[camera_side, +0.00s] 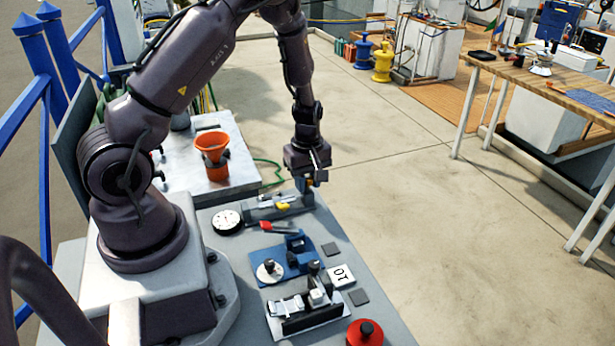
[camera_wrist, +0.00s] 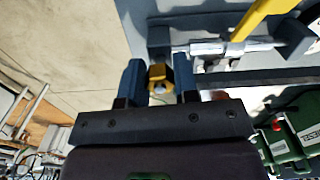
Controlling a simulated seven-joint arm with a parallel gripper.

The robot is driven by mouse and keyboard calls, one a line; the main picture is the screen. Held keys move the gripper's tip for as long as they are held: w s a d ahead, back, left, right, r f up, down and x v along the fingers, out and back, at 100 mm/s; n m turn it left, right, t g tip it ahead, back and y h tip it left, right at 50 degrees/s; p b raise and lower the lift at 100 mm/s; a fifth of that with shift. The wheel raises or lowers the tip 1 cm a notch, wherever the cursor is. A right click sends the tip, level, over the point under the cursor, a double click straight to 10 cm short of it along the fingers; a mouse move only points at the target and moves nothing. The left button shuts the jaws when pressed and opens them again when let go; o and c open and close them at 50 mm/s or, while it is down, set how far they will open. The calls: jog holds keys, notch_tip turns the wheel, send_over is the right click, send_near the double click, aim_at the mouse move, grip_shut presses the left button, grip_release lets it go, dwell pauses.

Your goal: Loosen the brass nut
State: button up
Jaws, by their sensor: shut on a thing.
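The brass nut (camera_wrist: 157,73) shows in the wrist view between the two blue fingers of my gripper (camera_wrist: 160,82), with a pale round end at its middle. My gripper is shut on it. In the side view my gripper (camera_side: 305,187) points down at the right end of a grey fixture (camera_side: 262,213) near the table's far edge. The nut is hidden there by the fingers. The fixture carries a silver rod (camera_wrist: 215,46), seen in the wrist view to the right of the nut.
A yellow handle (camera_wrist: 252,18) rises beside the rod. On the grey table (camera_side: 228,255) are a white dial (camera_side: 227,219), a red-handled tool (camera_side: 278,227), a blue fixture (camera_side: 297,249), a black-and-silver clamp (camera_side: 305,308) and a red knob (camera_side: 365,333). Open floor lies right of the table.

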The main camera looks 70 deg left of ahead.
aim_at(307, 177)
jog(key=n, duration=0.4)
jog(key=shift+n, duration=0.3)
jog(key=o, duration=0.5)
jog(key=shift+r, duration=3.5)
